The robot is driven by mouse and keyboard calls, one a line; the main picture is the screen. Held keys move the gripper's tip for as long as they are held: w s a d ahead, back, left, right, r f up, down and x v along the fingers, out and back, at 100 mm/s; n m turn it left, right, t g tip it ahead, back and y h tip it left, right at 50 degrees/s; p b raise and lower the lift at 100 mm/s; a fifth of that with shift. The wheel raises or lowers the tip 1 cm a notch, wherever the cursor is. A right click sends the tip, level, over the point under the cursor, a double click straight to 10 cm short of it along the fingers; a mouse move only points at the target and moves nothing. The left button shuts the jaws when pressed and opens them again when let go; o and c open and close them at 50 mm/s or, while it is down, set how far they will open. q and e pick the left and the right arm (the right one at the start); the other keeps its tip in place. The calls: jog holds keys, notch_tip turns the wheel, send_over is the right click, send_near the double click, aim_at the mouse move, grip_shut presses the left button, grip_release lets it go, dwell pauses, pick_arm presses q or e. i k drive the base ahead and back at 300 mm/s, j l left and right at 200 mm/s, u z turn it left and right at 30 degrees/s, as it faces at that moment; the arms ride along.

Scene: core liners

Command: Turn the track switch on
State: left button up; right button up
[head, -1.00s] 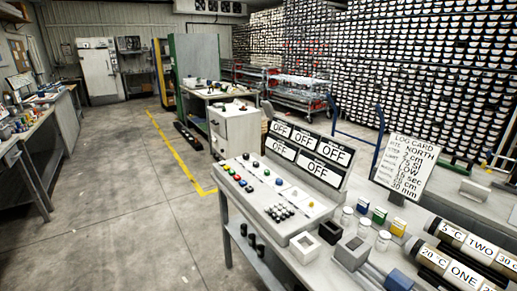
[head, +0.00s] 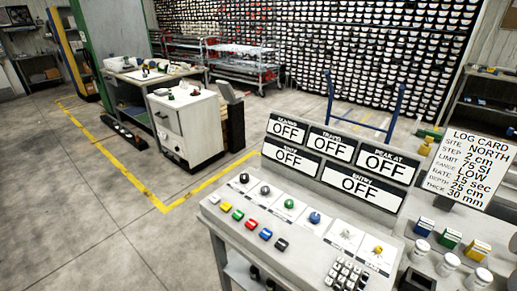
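A grey sloped control console (head: 222,228) stands at lower centre right in the head view. Its upright board carries several signs that all read OFF; the upper middle sign (head: 331,143) has a small heading that looks like TRACK. A row of knobs crosses the console: black (head: 244,178), dark grey (head: 265,189), green (head: 289,203), blue (head: 315,217), a pale one and yellow (head: 378,250). A front row holds coloured buttons, including a red button (head: 251,223). The labels by the knobs are too small to read, so I cannot tell which is the track switch. Neither gripper shows.
A keypad (head: 347,272) sits at the console's front right. A log card (head: 470,168), small coloured boxes and lidded jars (head: 448,264) are to its right. A white cabinet (head: 185,130) stands behind left. The floor on the left is clear, with a yellow line.

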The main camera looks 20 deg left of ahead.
aim_at(244, 177)
jog(key=i+j+z, duration=0.1)
jog(key=j+z, duration=0.25)
jog(key=j, duration=0.6)
jog(key=j+z, duration=0.35)
jog(key=j, duration=0.6)
jog(key=k+j+z, duration=0.1)
jog(key=j+z, duration=0.2)
jog(key=j, duration=0.65)
